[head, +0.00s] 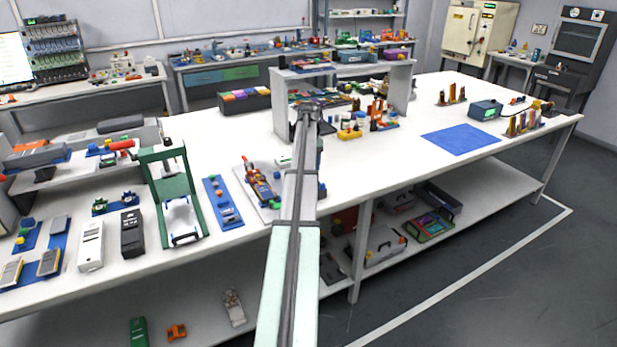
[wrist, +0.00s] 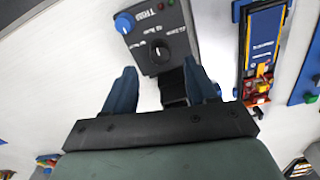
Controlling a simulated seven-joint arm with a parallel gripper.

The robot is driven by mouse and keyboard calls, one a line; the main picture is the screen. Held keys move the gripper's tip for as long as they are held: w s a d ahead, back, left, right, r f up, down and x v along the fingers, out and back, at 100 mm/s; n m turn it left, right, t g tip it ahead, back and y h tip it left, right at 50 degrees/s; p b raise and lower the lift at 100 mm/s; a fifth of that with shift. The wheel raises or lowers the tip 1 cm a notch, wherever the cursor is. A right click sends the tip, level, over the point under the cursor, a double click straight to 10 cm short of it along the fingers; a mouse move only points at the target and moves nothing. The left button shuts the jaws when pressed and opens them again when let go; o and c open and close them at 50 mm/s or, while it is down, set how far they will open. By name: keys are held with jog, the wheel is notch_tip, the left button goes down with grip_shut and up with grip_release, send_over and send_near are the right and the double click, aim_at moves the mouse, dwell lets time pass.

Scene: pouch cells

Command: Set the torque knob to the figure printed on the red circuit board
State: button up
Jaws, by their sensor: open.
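In the wrist view, a dark grey control box (wrist: 178,42) lies ahead of my gripper (wrist: 160,66). It has a black round knob (wrist: 160,53) with a pale pointer line and a blue knob (wrist: 124,22) near its upper left corner. Small white print surrounds the black knob but is too small to read, so I cannot tell which knob is for torque. My gripper's two blue fingers are open and apart, with nothing between them; the black knob shows just beyond the fingertips. I cannot make out a red circuit board or its figure in either view.
In the wrist view, a blue tray (wrist: 246,10) with an orange and yellow device stands right of the box. In the head view, a green frame (head: 153,190) stands left of my arm. A blue mat (head: 460,139) lies on the right, with bare white tabletop around it.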

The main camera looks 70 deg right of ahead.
jog(key=shift+f, duration=2.55)
jog(key=shift+c, duration=0.5)
jog(key=c, duration=1)
jog(key=shift+o, duration=0.2)
jog(key=m, duration=0.4)
jog(key=shift+m, duration=2.9)
